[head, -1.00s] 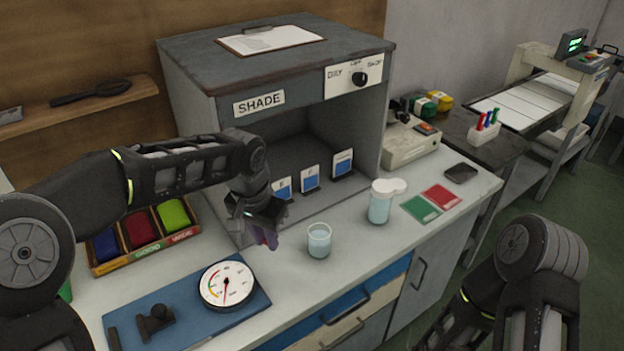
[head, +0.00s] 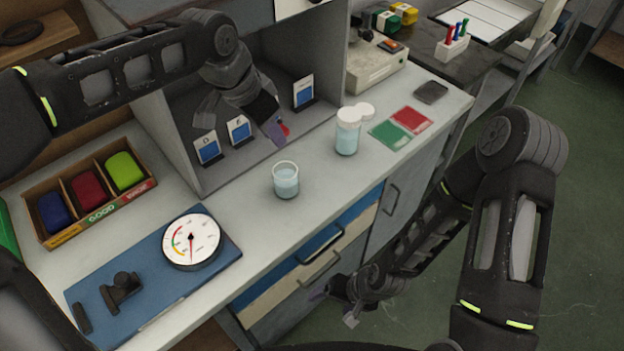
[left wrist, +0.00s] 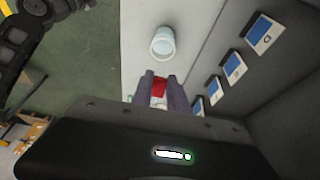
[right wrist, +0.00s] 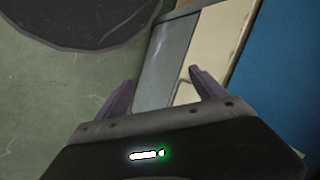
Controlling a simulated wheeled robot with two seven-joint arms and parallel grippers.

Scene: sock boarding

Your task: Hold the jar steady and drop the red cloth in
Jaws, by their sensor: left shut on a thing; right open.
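The open glass jar (head: 286,182), with pale blue contents, stands upright on the grey counter; it also shows in the left wrist view (left wrist: 162,42). My left gripper (head: 274,130) is above and behind the jar, in front of the grey booth, shut on the red cloth. A small bit of the red cloth (head: 284,131) shows at its fingertips, and red also shows between the fingers in the left wrist view (left wrist: 158,87). My right gripper (head: 335,305) is open and empty, low in front of the drawers; its spread fingers show in the right wrist view (right wrist: 160,95).
A white-lidded jar (head: 347,132) stands right of the open jar, near green and red cards (head: 410,120). A dial gauge (head: 191,240) sits on a blue board at left. A tray (head: 95,222) holds blue, red and green items. Cards (head: 239,130) stand in the booth.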

